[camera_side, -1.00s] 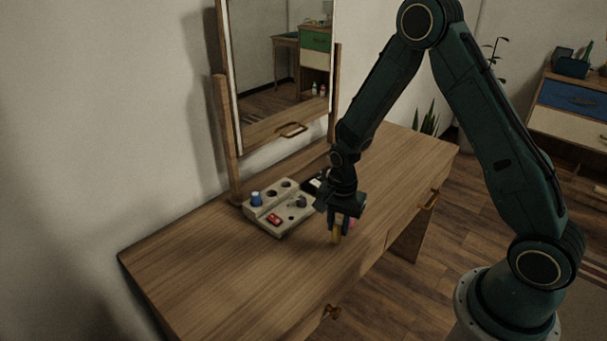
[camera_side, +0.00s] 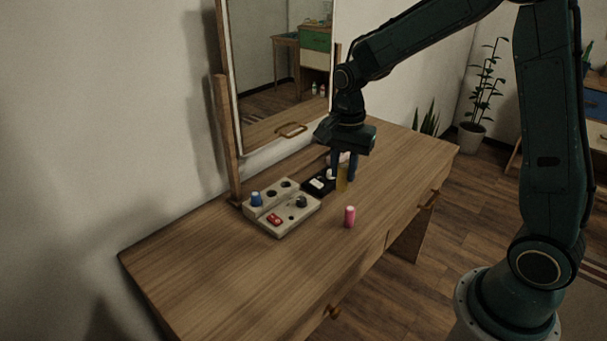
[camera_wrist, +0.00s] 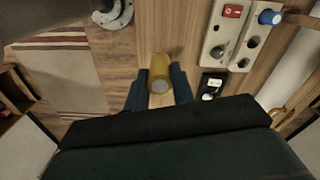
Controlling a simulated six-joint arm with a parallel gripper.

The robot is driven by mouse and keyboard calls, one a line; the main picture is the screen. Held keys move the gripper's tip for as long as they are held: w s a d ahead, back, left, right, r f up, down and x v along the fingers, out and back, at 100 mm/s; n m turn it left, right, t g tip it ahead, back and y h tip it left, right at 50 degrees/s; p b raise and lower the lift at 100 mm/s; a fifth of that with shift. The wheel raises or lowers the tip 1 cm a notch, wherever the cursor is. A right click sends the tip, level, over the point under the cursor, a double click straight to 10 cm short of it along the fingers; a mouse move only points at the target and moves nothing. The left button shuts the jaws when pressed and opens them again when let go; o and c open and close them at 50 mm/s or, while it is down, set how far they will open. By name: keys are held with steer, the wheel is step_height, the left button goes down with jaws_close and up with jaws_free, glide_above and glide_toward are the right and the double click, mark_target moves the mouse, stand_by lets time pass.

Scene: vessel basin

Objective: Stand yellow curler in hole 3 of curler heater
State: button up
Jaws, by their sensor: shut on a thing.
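My gripper (camera_side: 346,177) is shut on the yellow curler (camera_side: 341,179), which hangs upright between the fingers. The wrist view shows the curler (camera_wrist: 159,70) between both fingertips (camera_wrist: 159,84). The curler heater (camera_side: 282,230) is a beige block on the dresser, to the left of my gripper in the side view. The heater also shows at upper right in the wrist view (camera_wrist: 223,35). I see no hole numbers.
A pink curler (camera_side: 349,217) stands on the dresser right of the heater. A black item with a white label (camera_side: 318,184) lies between heater and gripper. A pale thing is partly hidden behind the fingers. The mirror (camera_side: 282,70) stands behind. The dresser's front left is clear.

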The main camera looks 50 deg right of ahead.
steer(key=shift+r, duration=0.6)
steer(key=w+d+r, duration=0.1)
steer(key=w+d, duration=0.2)
steer(key=w, duration=0.9)
steer(key=w+d, duration=0.3)
steer(key=w, duration=0.9)
steer(key=shift+w+r+m, duration=0.35)
steer(key=shift+m, duration=0.05)
steer(key=shift+d, duration=0.1)
steer(key=shift+f, duration=0.15)
step_height(320, 180, down, 20)
steer(key=shift+r, duration=0.15)
stand_by(0.6)
